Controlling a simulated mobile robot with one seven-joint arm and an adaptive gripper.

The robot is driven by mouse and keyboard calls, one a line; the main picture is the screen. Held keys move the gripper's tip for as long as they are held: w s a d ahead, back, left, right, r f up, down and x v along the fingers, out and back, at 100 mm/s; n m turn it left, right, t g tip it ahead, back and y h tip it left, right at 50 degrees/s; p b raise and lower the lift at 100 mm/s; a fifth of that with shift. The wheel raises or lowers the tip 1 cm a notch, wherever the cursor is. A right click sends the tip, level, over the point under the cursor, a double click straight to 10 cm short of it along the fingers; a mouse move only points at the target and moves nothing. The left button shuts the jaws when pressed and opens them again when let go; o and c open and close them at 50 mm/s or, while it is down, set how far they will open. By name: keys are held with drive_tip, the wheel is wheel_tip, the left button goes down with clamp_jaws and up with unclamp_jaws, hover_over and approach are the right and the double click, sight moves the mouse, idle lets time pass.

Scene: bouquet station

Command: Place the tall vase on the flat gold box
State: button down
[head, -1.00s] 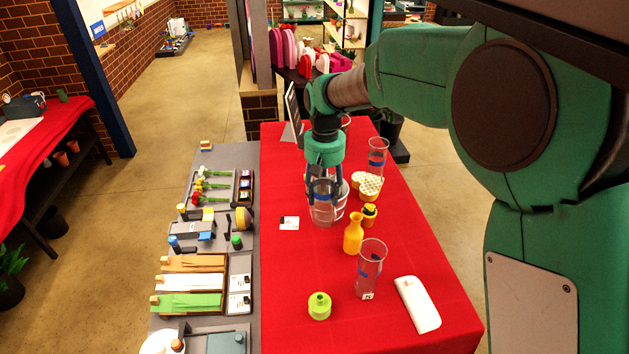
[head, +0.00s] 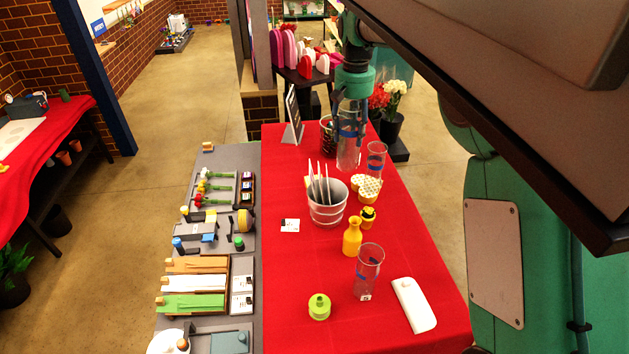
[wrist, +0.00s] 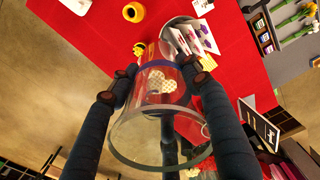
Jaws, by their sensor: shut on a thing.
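My gripper (head: 352,106) is shut on a tall clear glass vase (head: 348,154) and holds it upright above the far part of the red table. In the wrist view the fingers surround the vase (wrist: 133,133), and a blue band shows on it. Cream-and-gold patterned heart-shaped boxes (head: 368,192) lie on the table nearer than the vase. A small yellow-gold edge (head: 308,181) shows behind the metal bucket, mostly hidden; I cannot tell if it is the flat gold box.
A metal bucket (head: 327,208) with upright pointed sheets stands near the held vase. Another clear vase (head: 376,158) stands close on the right, and a dark mesh holder (head: 327,137) behind. A yellow vase (head: 352,237) and a nearer clear vase (head: 368,270) stand towards the front.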

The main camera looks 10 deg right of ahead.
drive_tip(key=shift+w+a+f+n+p, duration=0.45)
drive_tip(key=shift+w+f+p, duration=1.15)
drive_tip(key=shift+w, duration=1.85)
drive_tip(key=shift+w+a+f+n+p, duration=0.4)
drive_tip(key=shift+w+f+p, duration=1.15)
drive_tip(key=shift+w, duration=1.85)
drive_tip(key=w+a+f+n+p, duration=0.2)
drive_tip(key=w+a+f+p, duration=0.2)
drive_tip(key=w+a+f, duration=0.2)
wheel_tip(320, 180, down, 3)
drive_tip(key=shift+w+a+n+p, duration=0.25)
drive_tip(key=shift+a+n+p, duration=0.15)
drive_tip(key=shift+a, duration=0.7)
drive_tip(key=shift+f, duration=0.1)
wheel_tip(320, 180, down, 6)
drive_tip(key=shift+p, duration=0.45)
drive_tip(key=shift+f+p, duration=0.3)
drive_tip(key=shift+f, duration=1.75)
